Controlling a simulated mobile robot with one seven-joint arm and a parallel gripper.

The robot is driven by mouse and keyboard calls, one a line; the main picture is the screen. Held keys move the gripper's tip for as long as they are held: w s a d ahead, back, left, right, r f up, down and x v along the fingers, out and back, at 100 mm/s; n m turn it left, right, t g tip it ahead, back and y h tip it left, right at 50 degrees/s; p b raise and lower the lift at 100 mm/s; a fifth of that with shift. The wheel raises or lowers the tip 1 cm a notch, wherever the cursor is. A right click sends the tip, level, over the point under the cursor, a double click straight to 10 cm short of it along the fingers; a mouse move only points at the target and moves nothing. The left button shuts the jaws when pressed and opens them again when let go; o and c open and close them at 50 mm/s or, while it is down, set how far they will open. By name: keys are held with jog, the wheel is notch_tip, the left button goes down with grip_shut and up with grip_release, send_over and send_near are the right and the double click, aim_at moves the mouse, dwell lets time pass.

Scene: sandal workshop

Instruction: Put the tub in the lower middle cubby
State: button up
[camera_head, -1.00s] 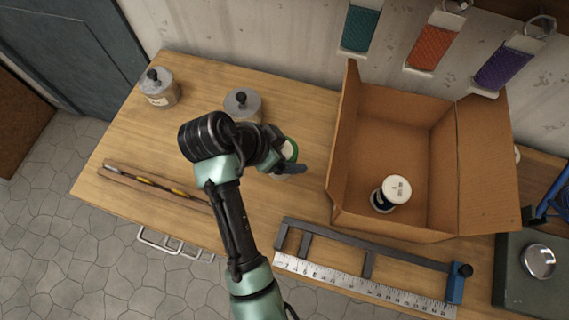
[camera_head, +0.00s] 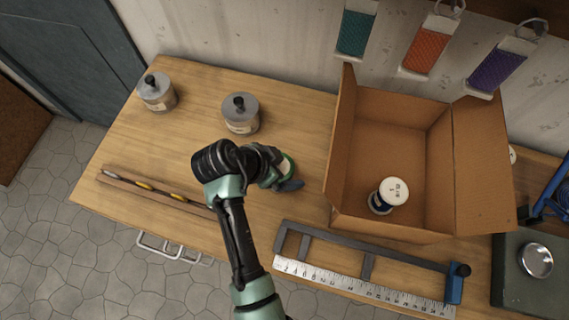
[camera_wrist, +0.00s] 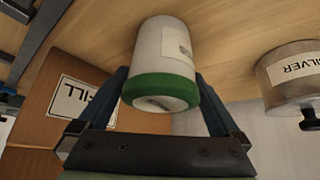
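The tub (camera_wrist: 165,55) is white with a green band and a pale label, and fills the middle of the wrist view. My gripper (camera_wrist: 163,85) has its dark blue fingers against both sides of the tub, near the green band. In the head view my gripper (camera_head: 288,180) is over the table, left of the cardboard box, and the tub's green rim (camera_head: 290,165) shows partly behind it. I cannot tell how far the tub is above the tabletop. The lower middle cubby is not in view.
The open cardboard box (camera_head: 341,150) holds a white-topped blue tub (camera_head: 392,194). Two grey lidded pots (camera_head: 157,93) (camera_head: 240,117) stand on the wooden table (camera_head: 190,135). A ruler frame (camera_head: 360,282) lies along the front edge, and a wooden strip (camera_head: 150,192) lies at left.

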jog(key=v, duration=1.2)
jog(key=shift+b, duration=0.4)
jog(key=shift+r, duration=0.1)
